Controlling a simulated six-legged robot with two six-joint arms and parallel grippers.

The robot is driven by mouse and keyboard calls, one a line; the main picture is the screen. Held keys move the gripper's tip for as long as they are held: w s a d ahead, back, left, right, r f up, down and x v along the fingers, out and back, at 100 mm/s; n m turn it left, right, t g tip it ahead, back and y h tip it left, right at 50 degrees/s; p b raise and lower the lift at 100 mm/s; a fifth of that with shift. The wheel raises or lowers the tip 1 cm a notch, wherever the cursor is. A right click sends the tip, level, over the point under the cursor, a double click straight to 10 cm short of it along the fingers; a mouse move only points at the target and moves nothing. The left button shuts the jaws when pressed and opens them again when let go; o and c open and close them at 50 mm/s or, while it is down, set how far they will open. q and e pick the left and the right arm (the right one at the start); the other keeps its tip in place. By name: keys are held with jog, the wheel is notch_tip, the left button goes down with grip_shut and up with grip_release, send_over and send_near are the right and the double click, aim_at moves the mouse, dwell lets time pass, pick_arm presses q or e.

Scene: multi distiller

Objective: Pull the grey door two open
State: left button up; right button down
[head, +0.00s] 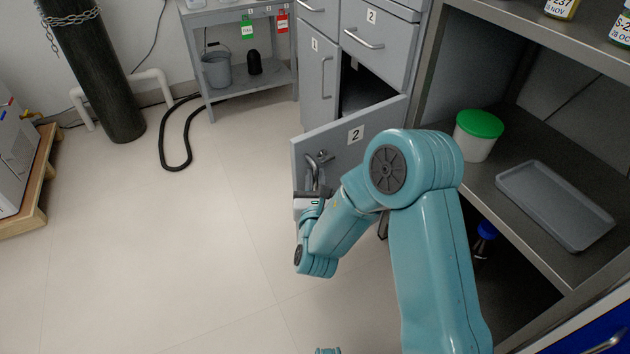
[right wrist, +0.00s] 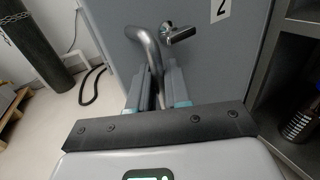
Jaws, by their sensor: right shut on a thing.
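The grey door two (head: 345,139) carries a white label "2" and stands swung out from its cabinet, with a dark opening visible behind it. Its metal bar handle (head: 315,172) is on the door's left part. My right gripper (head: 312,190) is at the handle. In the right wrist view the two fingers (right wrist: 155,92) are closed around the lower part of the curved handle (right wrist: 151,50), with the door face (right wrist: 190,65) just beyond. The fingertips are partly hidden in the head view. My left gripper cannot be made out; only a small teal part shows at the bottom edge.
An open shelf unit at the right holds a green-lidded tub (head: 477,135) and a grey tray (head: 555,205). Door one (head: 319,82) is closed beside the opening. A gas cylinder (head: 95,70) and black hose (head: 176,150) are at the left. The floor (head: 190,250) left of the door is clear.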

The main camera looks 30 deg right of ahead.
dwell(0.3)
jog(key=c, duration=1.3)
grip_release()
jog(key=shift+c, duration=0.2)
jog(key=shift+a, duration=0.1)
